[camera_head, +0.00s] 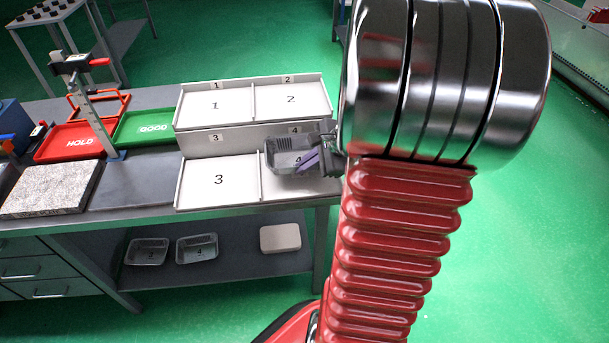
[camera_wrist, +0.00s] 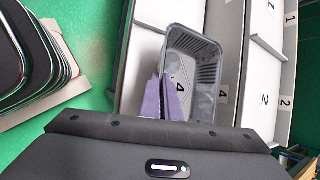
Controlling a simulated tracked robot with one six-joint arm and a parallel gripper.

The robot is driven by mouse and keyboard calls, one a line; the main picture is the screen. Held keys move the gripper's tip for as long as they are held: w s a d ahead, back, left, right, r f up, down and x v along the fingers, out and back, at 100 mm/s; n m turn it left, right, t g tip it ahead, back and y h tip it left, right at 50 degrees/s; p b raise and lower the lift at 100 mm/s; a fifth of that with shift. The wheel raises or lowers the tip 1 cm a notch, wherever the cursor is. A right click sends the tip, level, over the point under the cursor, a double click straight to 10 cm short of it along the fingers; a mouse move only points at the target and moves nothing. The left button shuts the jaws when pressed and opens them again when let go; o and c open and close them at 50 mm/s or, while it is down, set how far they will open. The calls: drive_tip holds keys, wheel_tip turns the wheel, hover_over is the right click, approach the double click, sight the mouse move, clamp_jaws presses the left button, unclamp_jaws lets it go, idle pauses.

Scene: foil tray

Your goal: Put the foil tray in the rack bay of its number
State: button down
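The foil tray (camera_head: 285,146) is a grey, open, ribbed tray over the lower right rack bay marked 4 (camera_head: 266,190). In the wrist view the tray (camera_wrist: 206,55) shows a 4 on its floor. My gripper (camera_head: 308,160) is at the tray's right end. Its two purple fingers (camera_wrist: 164,98) are close together at the near corner, apparently pinching the tray's wall. I cannot tell whether the tray's underside touches the bay floor. My arm hides part of the right side of the bay.
The rack (camera_head: 230,138) has bays 1 and 2 above, 3 and 4 below; bays 1, 2 and 3 look empty. Left of it are a green GOOD tray (camera_head: 128,138), a red HOLD tray (camera_head: 52,152) and a stone slab (camera_head: 50,189). Two foil trays (camera_head: 197,247) lie on the lower shelf.

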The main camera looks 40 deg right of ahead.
drive_tip(key=shift+f, duration=0.1)
drive_tip(key=shift+f, duration=1.75)
drive_tip(key=c, duration=2.4)
unclamp_jaws()
drive_tip(key=shift+f, duration=0.1)
drive_tip(key=shift+c, duration=0.2)
drive_tip(key=o, duration=0.4)
drive_tip(key=v, duration=1.2)
drive_tip(key=shift+s, duration=0.1)
drive_tip(key=shift+a, duration=0.1)
